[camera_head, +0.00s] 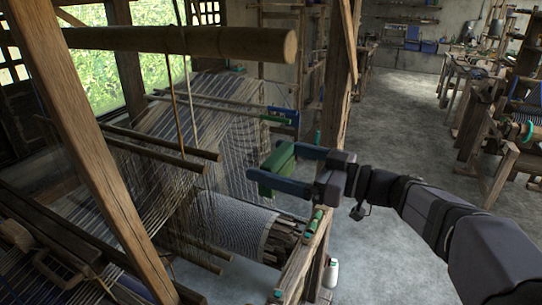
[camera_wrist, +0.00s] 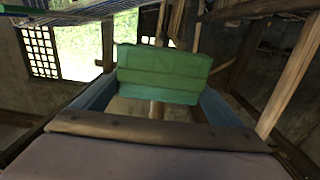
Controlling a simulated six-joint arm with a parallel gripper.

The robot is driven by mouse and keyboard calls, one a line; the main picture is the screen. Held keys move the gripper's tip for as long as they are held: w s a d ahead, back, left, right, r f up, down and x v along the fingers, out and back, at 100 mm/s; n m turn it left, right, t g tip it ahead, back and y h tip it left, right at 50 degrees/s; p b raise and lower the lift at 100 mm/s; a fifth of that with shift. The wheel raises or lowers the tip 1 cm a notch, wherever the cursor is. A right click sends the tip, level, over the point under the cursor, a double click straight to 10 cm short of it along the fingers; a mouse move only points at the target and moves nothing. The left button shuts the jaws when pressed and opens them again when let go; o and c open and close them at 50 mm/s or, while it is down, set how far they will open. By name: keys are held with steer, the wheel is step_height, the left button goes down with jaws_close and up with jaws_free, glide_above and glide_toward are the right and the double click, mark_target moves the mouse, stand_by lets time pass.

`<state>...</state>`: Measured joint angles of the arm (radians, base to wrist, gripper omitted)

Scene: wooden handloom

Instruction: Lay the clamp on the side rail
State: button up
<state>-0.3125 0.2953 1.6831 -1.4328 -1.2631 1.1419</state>
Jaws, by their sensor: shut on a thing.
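My gripper (camera_head: 280,167) is shut on a green block-like clamp (camera_head: 272,181) and holds it in the air over the right side of the loom. In the wrist view the clamp (camera_wrist: 163,75) spans the gap between the two blue fingers (camera_wrist: 160,98) and stands above them. The side rail, a wooden beam (camera_head: 303,257), runs at the right edge of the loom, below and in front of my gripper. Small green pieces (camera_head: 317,220) lie on it. The clamp is apart from the rail.
A striped cloth roll (camera_head: 235,228) lies left of the rail. A thick round beam (camera_head: 190,41) crosses above, and a wooden post (camera_head: 338,80) stands behind my gripper. A white bottle (camera_head: 331,272) stands on the floor by the rail. The grey floor at right is open.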

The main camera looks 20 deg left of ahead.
steer(key=shift+m+t, duration=0.4)
steer(key=shift+t, duration=0.2)
steer(key=w+d+f+b, duration=0.1)
steer(key=w+f+b, duration=0.1)
steer(key=f, duration=0.8)
steer(key=w+d+f+b, duration=0.1)
steer(key=w+f, duration=0.3)
steer(key=f, duration=0.6)
steer(key=w+d+f+b, duration=0.1)
steer(key=w+f+b, duration=0.2)
steer(key=f, duration=0.7)
steer(key=shift+w+d+f+b, duration=0.1)
steer(key=shift+d+f+b, duration=0.1)
steer(key=shift+b, duration=0.1)
steer(key=r, duration=0.1)
steer(key=s+r+n+g, duration=0.1)
steer(key=r, duration=0.1)
steer(key=shift+a+g, duration=0.2)
steer(key=shift+g, duration=0.1)
steer(key=shift+f, duration=0.1)
steer(key=shift+f+b, duration=2.25)
steer(key=shift+f, duration=0.8)
steer(key=shift+f, duration=0.25)
